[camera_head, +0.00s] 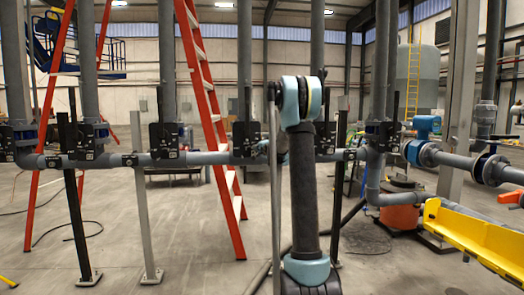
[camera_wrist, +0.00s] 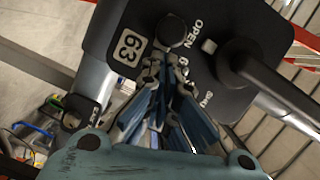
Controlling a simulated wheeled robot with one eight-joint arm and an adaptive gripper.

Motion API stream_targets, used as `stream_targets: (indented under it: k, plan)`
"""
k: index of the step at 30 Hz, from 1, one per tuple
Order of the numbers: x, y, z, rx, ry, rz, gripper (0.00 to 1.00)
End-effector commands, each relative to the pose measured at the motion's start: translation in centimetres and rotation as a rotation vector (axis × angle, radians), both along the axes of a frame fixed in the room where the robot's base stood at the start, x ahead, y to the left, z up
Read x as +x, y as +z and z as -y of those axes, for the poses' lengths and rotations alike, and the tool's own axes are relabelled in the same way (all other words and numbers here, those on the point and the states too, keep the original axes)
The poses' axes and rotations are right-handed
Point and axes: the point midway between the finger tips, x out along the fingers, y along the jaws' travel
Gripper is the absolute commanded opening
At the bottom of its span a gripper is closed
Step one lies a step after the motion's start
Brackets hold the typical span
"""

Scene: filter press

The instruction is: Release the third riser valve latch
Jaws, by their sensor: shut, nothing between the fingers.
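In the wrist view a dark valve plate (camera_wrist: 110,45) fills the top, marked "63" and "OPEN". A round black knob (camera_wrist: 171,30) sits on it, and a thick black lever (camera_wrist: 262,75) extends to the right. My gripper (camera_wrist: 165,68) is shut and empty, its fingertips just below the knob; I cannot tell whether they touch it. In the head view several black valve boxes line the grey pipe, including one (camera_head: 167,140) left of my arm and one (camera_head: 246,138) close beside it. My gripper is hidden there behind my arm.
An orange ladder (camera_head: 205,90) stands left of my arm. Grey and black posts (camera_head: 144,225) support the pipe. A yellow tray (camera_head: 475,238) and an orange-red drum (camera_head: 400,212) are at the right. The floor at the front left is mostly clear.

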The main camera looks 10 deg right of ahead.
Motion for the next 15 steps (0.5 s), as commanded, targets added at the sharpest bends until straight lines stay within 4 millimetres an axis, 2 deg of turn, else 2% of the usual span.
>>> stream_targets:
  k: [11,15]
  plan:
    - [0.0,0.0,-0.2,0.000,0.000,0.000,0.00]
    - [0.0,0.0,-1.4,0.001,0.002,-0.001,0.00]
